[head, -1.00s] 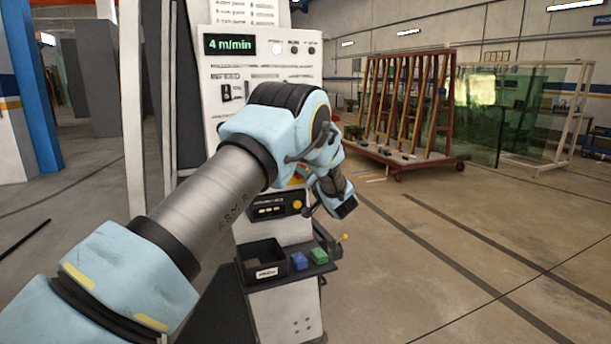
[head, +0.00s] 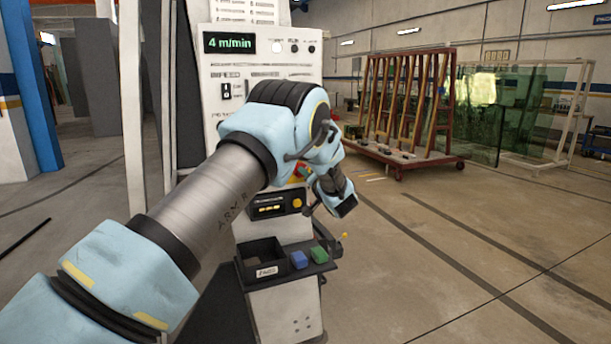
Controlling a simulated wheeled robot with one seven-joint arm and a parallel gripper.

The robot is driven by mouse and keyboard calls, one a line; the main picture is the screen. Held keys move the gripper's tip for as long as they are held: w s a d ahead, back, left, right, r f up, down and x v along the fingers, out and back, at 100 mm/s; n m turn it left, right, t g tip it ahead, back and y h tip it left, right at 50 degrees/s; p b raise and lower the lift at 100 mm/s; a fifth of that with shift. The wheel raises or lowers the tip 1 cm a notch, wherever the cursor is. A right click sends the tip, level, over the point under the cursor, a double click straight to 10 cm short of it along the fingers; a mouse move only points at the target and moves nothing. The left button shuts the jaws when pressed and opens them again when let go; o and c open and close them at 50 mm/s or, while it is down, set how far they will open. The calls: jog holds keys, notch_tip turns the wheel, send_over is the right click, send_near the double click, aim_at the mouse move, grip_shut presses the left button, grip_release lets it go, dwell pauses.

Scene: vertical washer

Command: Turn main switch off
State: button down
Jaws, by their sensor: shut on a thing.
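The white control panel (head: 262,40) stands at the centre, with a lit display reading 4 m/min. A small red-and-yellow part (head: 300,172), which looks like the main switch, shows only as a sliver beside my wrist. My arm covers most of that part of the panel. My gripper (head: 311,208) is low on the panel's right side and largely hidden by my own wrist. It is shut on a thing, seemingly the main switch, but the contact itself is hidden. The switch's position cannot be read.
Below are a black unit with a yellow knob (head: 297,203), a black bin (head: 262,252), a blue block (head: 299,260) and a green block (head: 319,254). A red-brown rack (head: 405,105) stands behind right. The floor to the right is open.

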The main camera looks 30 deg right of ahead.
jog(key=shift+f+n+b, duration=0.15)
jog(key=shift+n+b, duration=0.15)
jog(key=shift+b, duration=0.2)
jog(key=n+b, duration=1.7)
jog(key=b, duration=0.2)
jog(key=shift+a, duration=0.1)
jog(key=c, duration=0.9)
grip_release()
